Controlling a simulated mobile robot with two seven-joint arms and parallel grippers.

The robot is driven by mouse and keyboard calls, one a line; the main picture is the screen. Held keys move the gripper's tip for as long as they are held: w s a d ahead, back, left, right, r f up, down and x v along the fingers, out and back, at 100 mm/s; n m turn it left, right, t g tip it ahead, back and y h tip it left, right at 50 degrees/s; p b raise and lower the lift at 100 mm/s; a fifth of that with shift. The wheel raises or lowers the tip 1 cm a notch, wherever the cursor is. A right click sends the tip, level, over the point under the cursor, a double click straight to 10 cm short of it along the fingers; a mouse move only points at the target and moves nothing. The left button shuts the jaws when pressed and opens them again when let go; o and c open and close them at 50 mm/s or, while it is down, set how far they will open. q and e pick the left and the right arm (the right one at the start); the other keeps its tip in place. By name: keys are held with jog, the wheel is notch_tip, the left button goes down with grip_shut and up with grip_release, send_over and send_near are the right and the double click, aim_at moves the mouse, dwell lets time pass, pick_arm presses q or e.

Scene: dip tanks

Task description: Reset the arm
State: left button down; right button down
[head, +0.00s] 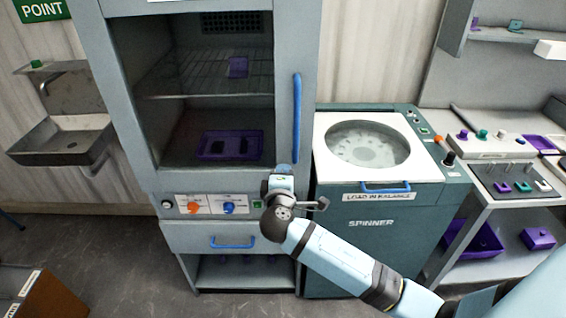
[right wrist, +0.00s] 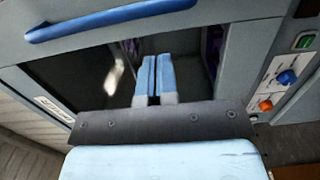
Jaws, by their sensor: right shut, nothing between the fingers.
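My right arm reaches in from the lower right of the head view, and its gripper (head: 283,182) is in front of the grey cabinet's lower right edge, near the bottom of the blue door handle. In the right wrist view, the two light-blue fingers of my right gripper (right wrist: 154,80) lie side by side, shut and empty. They point toward the cabinet's dark window, and I cannot tell the exact gap to it. My left gripper is in neither view.
The cabinet (head: 120,60) has a blue handle (head: 297,115), knobs and a drawer (head: 232,241). The spinner (head: 400,230) stands to its right. Farther right is a bench with a control panel (head: 500,146). A sink (head: 65,140) hangs at left. A brown box (head: 50,300) sits on the floor.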

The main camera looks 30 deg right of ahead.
jog(key=s+a+f+g+y+p, duration=0.25)
jog(key=s+a+f+y, duration=0.5)
jog(key=s+f, duration=0.4)
jog(key=s+a+f+m+y+p, duration=0.1)
jog(key=s+a+f+m+y, duration=0.1)
jog(key=s, duration=0.3)
jog(key=s+a+f+m+y+p, duration=0.1)
jog(key=s+f+m+y, duration=0.1)
jog(key=s, duration=0.3)
jog(key=s+a+f+m+g+y+p, duration=0.1)
jog(key=s+a+f+m+y, duration=0.1)
jog(key=s+f+m, duration=0.1)
jog(key=shift+s+a+f+m, duration=0.3)
jog(key=shift+s+a+m, duration=0.1)
jog(key=shift+s, duration=0.5)
